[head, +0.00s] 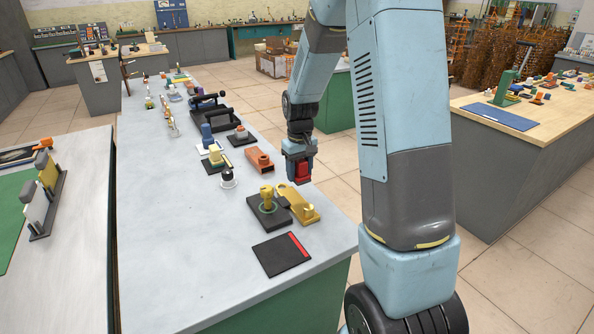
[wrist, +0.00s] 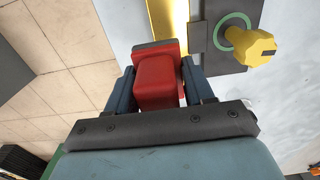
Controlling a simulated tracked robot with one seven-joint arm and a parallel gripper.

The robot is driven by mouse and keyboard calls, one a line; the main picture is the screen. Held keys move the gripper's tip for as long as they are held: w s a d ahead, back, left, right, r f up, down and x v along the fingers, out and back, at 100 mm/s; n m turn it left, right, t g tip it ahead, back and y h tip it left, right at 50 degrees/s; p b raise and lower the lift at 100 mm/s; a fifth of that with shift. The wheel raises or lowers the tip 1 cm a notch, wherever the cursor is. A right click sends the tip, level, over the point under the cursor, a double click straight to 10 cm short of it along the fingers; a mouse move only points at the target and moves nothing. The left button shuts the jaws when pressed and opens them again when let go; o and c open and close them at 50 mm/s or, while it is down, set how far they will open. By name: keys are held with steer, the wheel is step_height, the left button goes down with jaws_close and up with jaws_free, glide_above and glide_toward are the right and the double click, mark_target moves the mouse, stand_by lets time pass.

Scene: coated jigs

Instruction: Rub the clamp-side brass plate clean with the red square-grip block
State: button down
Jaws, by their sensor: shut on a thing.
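My gripper (head: 300,164) is shut on the red square-grip block (head: 301,173), over the right edge of the grey bench. In the wrist view the red block (wrist: 157,80) sits between the two blue fingers, with a dark grey layer at its far edge. A yellow brass-coloured plate (head: 297,204) lies just below the block in the head view; the plate (wrist: 167,18) shows beyond the block in the wrist view. I cannot tell whether they touch. Beside the plate is a dark base (head: 257,214) with a yellow knob (head: 266,196) and green ring, perhaps the clamp.
A black mat with a red stripe (head: 282,254) lies at the near bench end. An orange-brown block (head: 259,161) and a dark-topped white piece (head: 228,178) stand farther left. Several other jigs line the bench (head: 185,240); its near left part is clear.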

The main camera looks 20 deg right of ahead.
mark_target(297, 197)
steer(key=shift+w+f, duration=0.1)
steer(key=shift+f, duration=2.75)
steer(key=shift+f, duration=0.5)
steer(key=shift+a, duration=0.1)
steer(key=shift+a+r, duration=0.15)
steer(key=shift+a, duration=0.35)
steer(key=shift+d, duration=0.15)
steer(key=shift+w+d, duration=0.1)
steer(key=shift+d, duration=0.95)
steer(key=shift+a, duration=0.1)
